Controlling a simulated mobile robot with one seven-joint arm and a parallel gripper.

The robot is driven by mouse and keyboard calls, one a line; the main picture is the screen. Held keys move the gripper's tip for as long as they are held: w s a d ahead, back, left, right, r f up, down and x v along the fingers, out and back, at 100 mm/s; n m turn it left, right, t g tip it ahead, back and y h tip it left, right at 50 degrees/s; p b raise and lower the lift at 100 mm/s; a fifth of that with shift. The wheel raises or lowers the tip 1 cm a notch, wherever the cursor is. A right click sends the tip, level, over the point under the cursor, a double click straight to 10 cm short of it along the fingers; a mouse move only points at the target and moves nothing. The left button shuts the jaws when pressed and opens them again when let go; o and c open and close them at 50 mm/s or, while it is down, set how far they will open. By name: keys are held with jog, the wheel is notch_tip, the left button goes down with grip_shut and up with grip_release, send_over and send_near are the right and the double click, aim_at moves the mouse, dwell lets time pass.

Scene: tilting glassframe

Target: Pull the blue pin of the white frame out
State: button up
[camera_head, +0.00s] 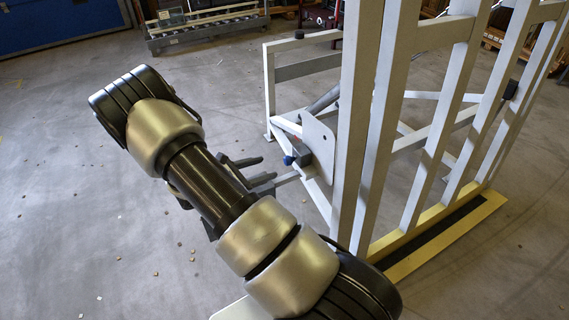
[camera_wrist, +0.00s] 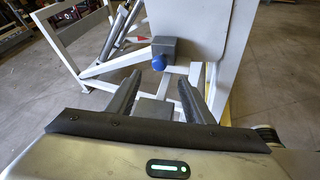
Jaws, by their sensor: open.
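The blue pin (camera_wrist: 158,63) shows as a small round blue knob under a grey block on the white frame's plate in the wrist view. It also shows in the head view (camera_head: 288,160) at the lower left edge of the plate. The white frame (camera_head: 352,110) stands upright at the right. My gripper (camera_wrist: 161,77) is open and empty, its two dark fingers pointing toward the pin. The pin appears between the fingertips in the picture, with a gap still visible beyond them. In the head view my gripper (camera_head: 281,166) is close to the pin, partly behind my arm.
White bars of the frame's base (camera_head: 315,190) run below and behind the pin. A yellow-edged base strip (camera_head: 440,235) lies at the right. A low roller cart (camera_head: 205,27) stands at the back. The grey floor on the left is open, with small scattered bits.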

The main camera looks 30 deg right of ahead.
aim_at(285, 162)
jog(key=b+x, duration=0.1)
jog(key=x, duration=0.9)
jog(key=shift+d+f, duration=0.15)
jog(key=shift+d, duration=0.25)
